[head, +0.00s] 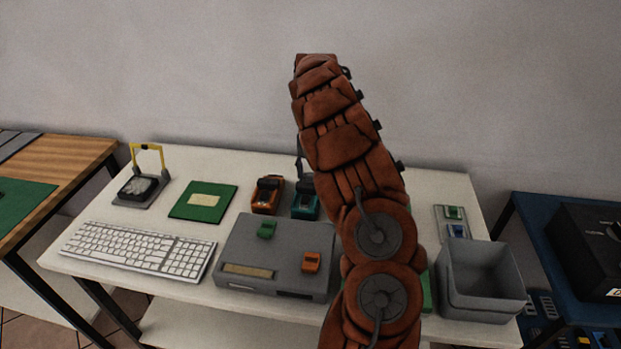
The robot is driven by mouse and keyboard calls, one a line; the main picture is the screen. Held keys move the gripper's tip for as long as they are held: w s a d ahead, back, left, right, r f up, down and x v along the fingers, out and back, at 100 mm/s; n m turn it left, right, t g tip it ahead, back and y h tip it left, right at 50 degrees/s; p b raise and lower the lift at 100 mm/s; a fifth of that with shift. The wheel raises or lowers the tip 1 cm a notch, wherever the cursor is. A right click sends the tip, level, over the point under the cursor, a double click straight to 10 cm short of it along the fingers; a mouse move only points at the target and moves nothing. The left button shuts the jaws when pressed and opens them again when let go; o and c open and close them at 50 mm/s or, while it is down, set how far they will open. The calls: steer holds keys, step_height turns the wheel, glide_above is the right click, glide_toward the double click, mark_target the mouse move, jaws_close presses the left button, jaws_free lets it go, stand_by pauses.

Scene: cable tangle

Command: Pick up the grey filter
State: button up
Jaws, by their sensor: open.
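I cannot pick out a grey filter for sure in the head view. Of the grey things, a wide grey box (232,247) lies at the table's front middle, with a small green block (267,229) and a small orange block (311,262) on top. My brown arm rises across the middle right and covers part of the table. My gripper is hidden behind it. A thin dark piece shows at the arm's left edge, above a teal device (305,206); I cannot tell what it belongs to.
The white table also holds a keyboard (140,249), a green board (203,201), an orange device (267,195), a stand with a yellow handle (147,150) and an open grey bin (484,304). A grey plate (441,224) carries small green and blue blocks.

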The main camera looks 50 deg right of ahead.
steer(key=shift+c, duration=0.4)
steer(key=c, duration=0.8)
steer(key=shift+r, duration=0.1)
